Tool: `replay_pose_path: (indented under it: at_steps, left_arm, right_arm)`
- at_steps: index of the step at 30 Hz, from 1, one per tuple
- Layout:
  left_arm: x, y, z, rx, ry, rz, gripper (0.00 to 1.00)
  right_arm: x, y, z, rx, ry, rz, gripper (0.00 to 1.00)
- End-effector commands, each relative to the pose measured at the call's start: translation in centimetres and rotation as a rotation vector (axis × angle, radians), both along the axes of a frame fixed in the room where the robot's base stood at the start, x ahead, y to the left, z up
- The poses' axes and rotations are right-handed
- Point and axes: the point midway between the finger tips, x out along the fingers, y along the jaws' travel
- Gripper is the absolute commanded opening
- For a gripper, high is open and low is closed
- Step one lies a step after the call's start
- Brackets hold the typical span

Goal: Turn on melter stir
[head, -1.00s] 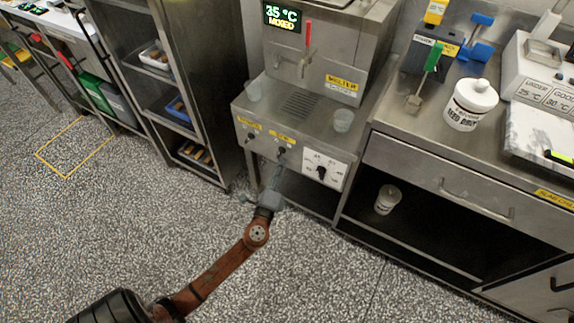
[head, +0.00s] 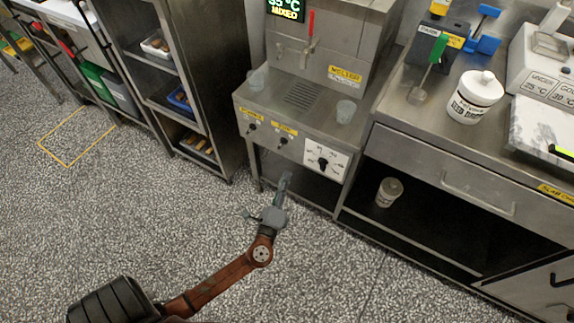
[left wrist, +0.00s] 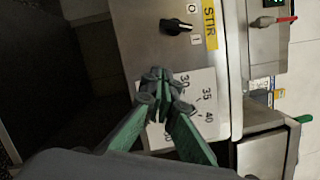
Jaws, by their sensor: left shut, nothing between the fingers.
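The melter (head: 318,45) is a steel machine at the centre back, with a display (head: 284,8) reading 35 °C and MIXED, cut by the top edge. Its front panel has two small black knobs and a white dial plate (head: 321,160). The stir knob (head: 283,141) is the one beside the dial. In the left wrist view the stir knob (left wrist: 176,27) sits by the yellow STIR label (left wrist: 211,25) and O and I marks; its exact setting is hard to tell. My left gripper (head: 285,180) is shut and empty, below and apart from the knob; its fingertips (left wrist: 162,86) overlap the dial plate in the wrist view.
Two clear cups, left (head: 258,79) and right (head: 346,111), stand on the melter's ledge. A counter at right holds a white lidded jar (head: 473,97) and a green-handled scraper (head: 430,65). A shelf rack (head: 190,75) stands left. The floor in front is clear.

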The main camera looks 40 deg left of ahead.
Motion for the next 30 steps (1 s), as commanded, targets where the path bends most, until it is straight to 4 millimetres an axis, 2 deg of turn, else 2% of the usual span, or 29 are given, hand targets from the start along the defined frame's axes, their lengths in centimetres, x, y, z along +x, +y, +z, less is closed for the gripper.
replay_pose_path:
  at_steps: [3, 8, 27, 30]
  left_arm:
    - [-1.7, -0.9, 0.0, 0.000, 0.000, -0.001, 0.00]
    - [-2.8, -1.5, -0.2, -0.001, 0.000, 0.000, 0.00]
    - [-3.1, -1.6, -0.4, -0.001, 0.000, 0.000, 0.00]
    - [-3.7, -0.9, -0.5, -0.030, -0.001, 0.018, 0.00]
  right_arm:
    - [-0.5, -0.4, 0.7, -0.014, 0.028, 0.008, 0.64]
    - [-0.9, -0.8, 1.0, -0.024, 0.052, 0.014, 0.64]
    - [-1.1, -0.8, 1.0, -0.026, 0.060, 0.015, 0.64]
    - [-1.2, -1.1, 1.1, -0.033, 0.065, 0.016, 0.64]
